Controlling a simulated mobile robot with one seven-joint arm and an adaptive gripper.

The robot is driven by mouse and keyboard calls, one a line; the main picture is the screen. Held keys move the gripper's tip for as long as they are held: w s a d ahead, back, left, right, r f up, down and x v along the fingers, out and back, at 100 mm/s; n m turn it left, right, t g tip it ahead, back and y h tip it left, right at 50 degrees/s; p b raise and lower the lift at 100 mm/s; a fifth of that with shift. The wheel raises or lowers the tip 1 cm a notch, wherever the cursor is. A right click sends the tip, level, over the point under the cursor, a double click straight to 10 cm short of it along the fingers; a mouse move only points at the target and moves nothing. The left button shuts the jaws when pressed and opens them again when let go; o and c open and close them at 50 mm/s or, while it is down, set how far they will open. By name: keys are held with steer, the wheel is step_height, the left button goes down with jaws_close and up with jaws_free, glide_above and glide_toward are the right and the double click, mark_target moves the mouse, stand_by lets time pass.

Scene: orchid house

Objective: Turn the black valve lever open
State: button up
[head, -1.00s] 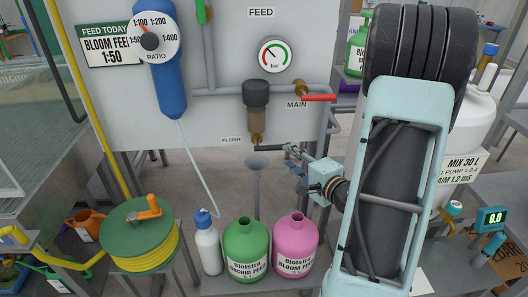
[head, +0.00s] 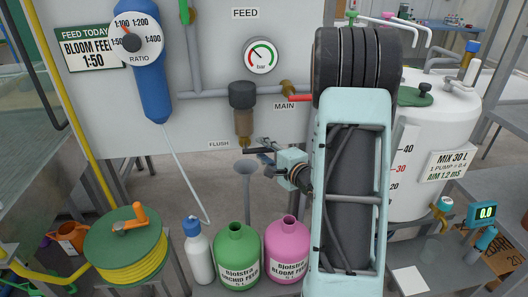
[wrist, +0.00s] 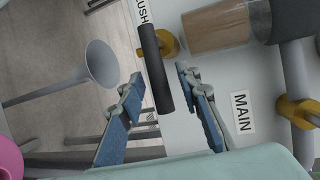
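The black valve lever (wrist: 155,70) is a straight dark bar on a brass valve (wrist: 168,42) by the FLUSH label, below the filter with the dark top (head: 242,95). In the wrist view the lever runs lengthwise between the two blue-padded fingers of my gripper (wrist: 160,82). The fingers are open, with a visible gap on each side of the lever. In the head view my gripper (head: 264,150) is at the flush outlet, where its fingers partly hide the lever (head: 256,151).
A grey funnel (head: 247,168) stands just below the valve. The red MAIN lever (head: 299,98) is above and to the right. A green bottle (head: 236,240), a pink bottle (head: 287,238) and a white bottle (head: 198,255) stand below. A white mixing tank (head: 425,150) is at the right.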

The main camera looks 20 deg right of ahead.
jaws_close()
steer(key=shift+f, duration=0.1)
stand_by(0.5)
steer(key=a+f+m+t+h+b, duration=0.2)
steer(key=m+t, duration=0.1)
steer(key=m, duration=0.6)
steer(key=w+a+f+m+t+h+b, duration=0.1)
steer(key=a+f+m+t+h+b, duration=0.1)
steer(key=m, duration=0.8)
steer(key=shift+w+a+f+m+t+b, duration=0.3)
steer(key=shift+a+f+t+b, duration=0.35)
steer(key=shift+t+b, duration=0.25)
jaws_free()
